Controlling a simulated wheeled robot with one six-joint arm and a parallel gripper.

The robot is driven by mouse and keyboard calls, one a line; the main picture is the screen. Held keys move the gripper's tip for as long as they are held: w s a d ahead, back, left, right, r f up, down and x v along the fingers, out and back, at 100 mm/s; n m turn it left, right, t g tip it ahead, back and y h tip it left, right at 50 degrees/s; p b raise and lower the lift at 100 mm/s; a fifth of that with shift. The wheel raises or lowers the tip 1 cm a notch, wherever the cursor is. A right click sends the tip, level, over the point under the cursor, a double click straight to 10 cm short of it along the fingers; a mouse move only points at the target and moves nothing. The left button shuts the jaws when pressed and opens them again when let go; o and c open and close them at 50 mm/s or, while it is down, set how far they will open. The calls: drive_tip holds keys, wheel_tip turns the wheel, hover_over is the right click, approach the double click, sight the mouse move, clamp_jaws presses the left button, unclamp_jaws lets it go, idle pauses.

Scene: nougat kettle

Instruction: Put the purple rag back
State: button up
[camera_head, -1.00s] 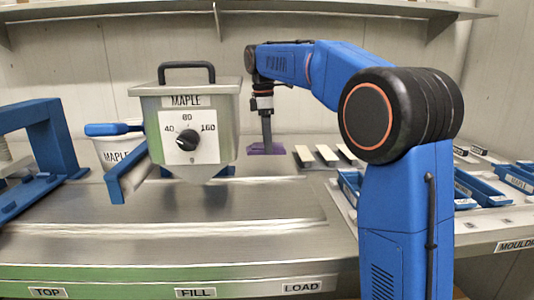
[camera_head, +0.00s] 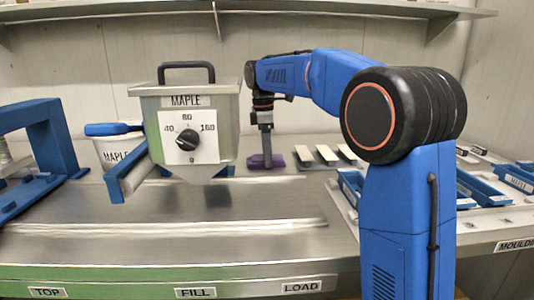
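The purple rag (camera_head: 279,161) is a small folded piece near the back of the steel worktop, just right of the kettle. My gripper (camera_head: 267,160) points straight down at it and is seen edge-on. Its fingers overlap the middle of the rag, and rag shows on both sides of them. The rag has moved together with the gripper, so the gripper appears shut on it. I cannot tell whether the rag touches the worktop.
The MAPLE kettle (camera_head: 188,105) with its dial stands left of my gripper. Several pale-topped blocks (camera_head: 326,154) lie close to the right of the rag. A MAPLE tub (camera_head: 115,152), a blue frame (camera_head: 50,140) and blue trays (camera_head: 483,188) stand farther out. The front worktop (camera_head: 270,210) is clear.

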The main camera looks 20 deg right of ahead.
wheel_tip(320, 180, up, 12)
drive_tip(key=shift+a+r, duration=0.15)
drive_tip(key=shift+a, duration=0.25)
idle(0.3)
